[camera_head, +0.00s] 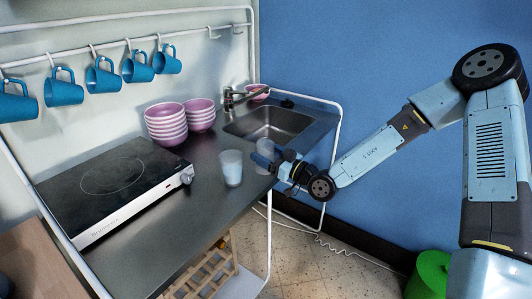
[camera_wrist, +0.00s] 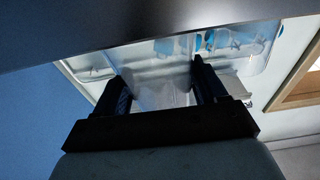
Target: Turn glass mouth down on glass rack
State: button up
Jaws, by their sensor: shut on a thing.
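My gripper (camera_head: 264,161) is shut on a clear glass (camera_head: 265,147) at the front edge of the counter, below the sink. The held glass is faint and partly hidden by the fingers, so I cannot tell which way its mouth points. In the wrist view my gripper (camera_wrist: 162,82) has the see-through glass (camera_wrist: 168,96) between its two dark fingers. A second, whitish glass (camera_head: 232,168) stands on the counter just left of my gripper. A wooden slatted rack (camera_head: 207,272) shows low beside the counter front; I cannot tell if it is the glass rack.
A black hotplate (camera_head: 112,185) fills the left counter (camera_head: 190,215). Pink bowls (camera_head: 166,124) are stacked behind, near the sink (camera_head: 272,124) and faucet (camera_head: 232,97). Blue mugs (camera_head: 104,76) hang on a rail.

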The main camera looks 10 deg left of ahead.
jog(key=shift+f, duration=0.45)
jog(key=o, duration=1.2)
jog(key=v, duration=1.3)
jog(key=shift+s+d, duration=0.15)
jog(key=shift+d, duration=0.2)
jog(key=shift+d+f, duration=0.1)
